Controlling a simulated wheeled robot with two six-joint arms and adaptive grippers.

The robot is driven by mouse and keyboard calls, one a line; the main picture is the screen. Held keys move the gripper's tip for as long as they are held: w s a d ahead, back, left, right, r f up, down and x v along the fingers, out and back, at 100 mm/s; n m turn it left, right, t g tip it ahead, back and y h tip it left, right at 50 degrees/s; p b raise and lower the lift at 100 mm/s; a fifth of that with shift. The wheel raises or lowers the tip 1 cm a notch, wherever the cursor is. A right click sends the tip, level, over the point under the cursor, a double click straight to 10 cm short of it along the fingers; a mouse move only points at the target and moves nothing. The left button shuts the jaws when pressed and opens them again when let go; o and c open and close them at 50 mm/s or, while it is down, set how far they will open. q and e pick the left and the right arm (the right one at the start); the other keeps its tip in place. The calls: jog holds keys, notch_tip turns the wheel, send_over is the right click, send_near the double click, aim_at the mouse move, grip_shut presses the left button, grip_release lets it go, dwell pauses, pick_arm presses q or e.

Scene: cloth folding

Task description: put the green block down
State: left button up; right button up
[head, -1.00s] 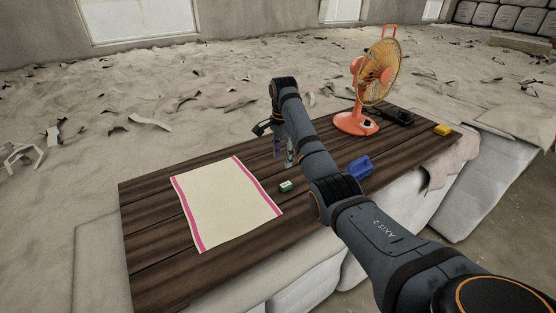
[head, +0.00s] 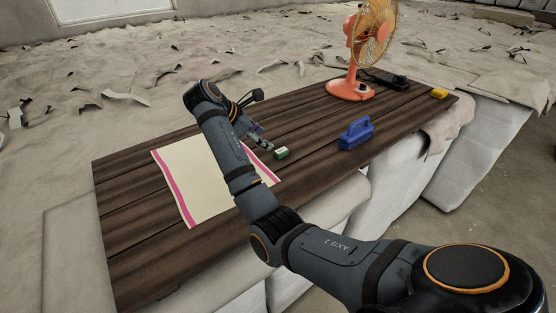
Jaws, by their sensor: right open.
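A small green block (head: 282,153) with a pale top lies on the dark wooden table (head: 135,245), just right of the cloth. The cream cloth (head: 190,190) with pink side stripes lies flat on the table, partly hidden by my right arm. My right gripper (head: 266,145) is beside the block, a little to its left and apart from it, and it is open with nothing seen in it. My left gripper is not in view.
A blue handled object (head: 356,134) stands to the right of the block. An orange fan (head: 352,88) stands at the back right, with a dark item (head: 392,79) and a yellow block (head: 439,93) farther right. The table's left part is clear.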

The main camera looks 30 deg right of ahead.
aim_at(281, 150)
jog(key=d+f+n, duration=0.1)
jog(key=f, duration=0.1)
jog(key=d+f+n+p, duration=0.1)
jog(key=d+n, duration=0.1)
jog(key=shift+s+d+f+h, duration=0.2)
jog(key=shift+f+h, duration=0.1)
jog(key=shift+f, duration=0.1)
jog(key=shift+w+d+f+p, duration=0.1)
jog(key=shift+d+f+p, duration=0.15)
jog(key=shift+p, duration=0.2)
jog(key=p+x, duration=0.1)
jog(key=x, duration=0.2)
jog(key=shift+w+d+f, duration=0.1)
jog(key=shift+f, duration=0.4)
jog(key=shift+d+f, duration=0.2)
jog(key=shift+f, duration=0.05)
jog(key=shift+a+r, duration=0.1)
jog(key=shift+a, duration=0.1)
jog(key=c, duration=0.5)
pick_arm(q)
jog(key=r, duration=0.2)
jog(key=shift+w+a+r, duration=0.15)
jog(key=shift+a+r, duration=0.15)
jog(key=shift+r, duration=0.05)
pick_arm(e)
jog(key=shift+d, duration=0.1)
jog(key=c, duration=0.6)
